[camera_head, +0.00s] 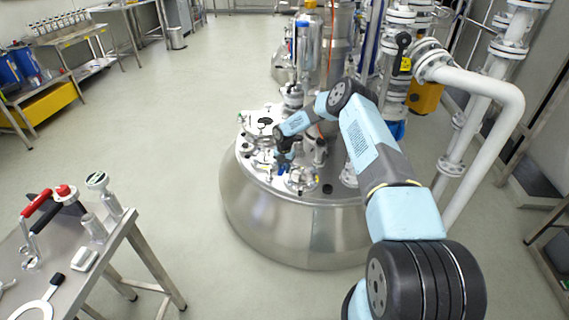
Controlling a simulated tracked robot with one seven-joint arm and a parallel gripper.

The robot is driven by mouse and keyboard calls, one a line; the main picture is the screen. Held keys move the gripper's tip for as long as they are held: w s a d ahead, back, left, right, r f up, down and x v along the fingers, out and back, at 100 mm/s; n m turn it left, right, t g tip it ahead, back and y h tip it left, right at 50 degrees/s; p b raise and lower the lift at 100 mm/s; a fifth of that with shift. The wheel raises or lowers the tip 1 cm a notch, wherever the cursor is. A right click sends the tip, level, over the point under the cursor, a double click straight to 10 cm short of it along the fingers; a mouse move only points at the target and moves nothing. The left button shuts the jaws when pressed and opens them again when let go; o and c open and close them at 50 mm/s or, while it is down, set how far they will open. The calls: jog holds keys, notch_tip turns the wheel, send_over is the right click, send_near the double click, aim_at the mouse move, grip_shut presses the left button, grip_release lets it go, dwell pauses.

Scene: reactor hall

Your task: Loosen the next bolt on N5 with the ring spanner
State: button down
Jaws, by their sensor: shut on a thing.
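My gripper (284,155) is over the lid of the steel reactor vessel (290,236), at the end of my outstretched arm, pointing down among the nozzles. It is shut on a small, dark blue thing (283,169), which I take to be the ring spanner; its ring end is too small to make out. A round flanged nozzle (301,179) is just right of the gripper, and another (264,161) is just left. I cannot read which nozzle is N5. Single bolts, and whether the spanner sits on one, cannot be told at this size.
A steel table (120,236) at the lower left holds red-handled and black-handled tools (38,204) and small fittings. Tall pipework and a steel column (309,45) rise behind the lid. A thick white pipe (485,87) stands at the right. The floor between table and vessel is clear.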

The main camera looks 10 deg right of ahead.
jog(key=d+n, duration=0.3)
jog(key=s+d+n, duration=0.1)
jog(key=d+n, duration=0.2)
jog(key=n, duration=0.1)
jog(key=shift+s+d, duration=0.15)
jog(key=shift+d, duration=0.15)
jog(key=shift+w+d+n, duration=0.2)
jog(key=shift+d+n, duration=0.65)
jog(key=shift+n, duration=0.25)
jog(key=shift+a+r, duration=0.1)
